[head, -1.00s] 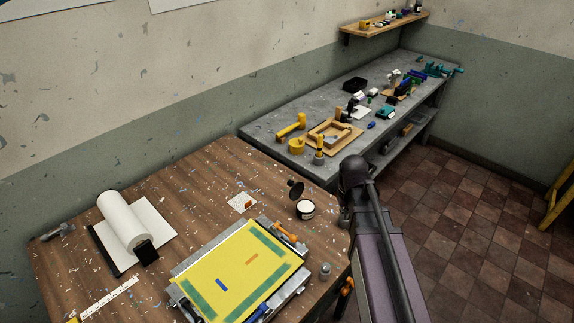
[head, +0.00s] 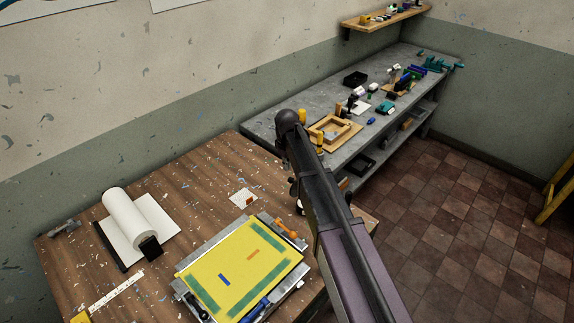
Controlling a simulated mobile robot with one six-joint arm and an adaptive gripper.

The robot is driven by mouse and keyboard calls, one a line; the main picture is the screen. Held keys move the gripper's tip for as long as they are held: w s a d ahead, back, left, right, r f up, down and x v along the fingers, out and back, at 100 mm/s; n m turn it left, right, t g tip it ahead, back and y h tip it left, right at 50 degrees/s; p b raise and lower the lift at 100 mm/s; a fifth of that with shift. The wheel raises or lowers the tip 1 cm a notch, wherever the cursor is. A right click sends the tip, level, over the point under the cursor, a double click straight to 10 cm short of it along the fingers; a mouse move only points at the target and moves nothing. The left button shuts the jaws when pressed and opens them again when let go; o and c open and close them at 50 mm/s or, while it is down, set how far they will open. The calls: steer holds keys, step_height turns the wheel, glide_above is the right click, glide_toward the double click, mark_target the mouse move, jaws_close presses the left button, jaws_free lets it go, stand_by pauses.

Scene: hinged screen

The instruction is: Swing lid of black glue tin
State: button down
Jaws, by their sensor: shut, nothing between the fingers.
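The black glue tin (head: 299,208) stands on the wooden table, almost wholly hidden behind my arm; only a sliver of its pale top and dark side shows. A dark bit of its lid (head: 293,187) shows just above it at the arm's left edge. The lid's present angle cannot be told. My gripper is not in view; my own arm links cross the picture from the bottom right up to the middle and cover that spot. Whether my gripper touches the lid cannot be seen.
On the wooden table (head: 190,192) lie a yellow framed screen (head: 240,262), a white roll (head: 129,217) and a small white card (head: 243,197). Behind it a grey bench (head: 275,122) holds a wooden frame (head: 334,131) and several tools.

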steer(key=shift+f, duration=0.1)
step_height(320, 180, down, 10)
steer(key=b, duration=0.9)
steer(key=shift+r+b, duration=0.2)
steer(key=shift+b, duration=0.2)
steer(key=shift+s+d, duration=1.15)
steer(key=shift+d, duration=0.35)
steer(key=shift+s+d, duration=1.15)
steer(key=shift+d, duration=0.3)
stand_by(0.5)
steer(key=shift+f+b, duration=0.3)
steer(key=shift+r, duration=0.15)
step_height(320, 180, up, 8)
steer(key=p, duration=0.8)
stand_by(0.7)
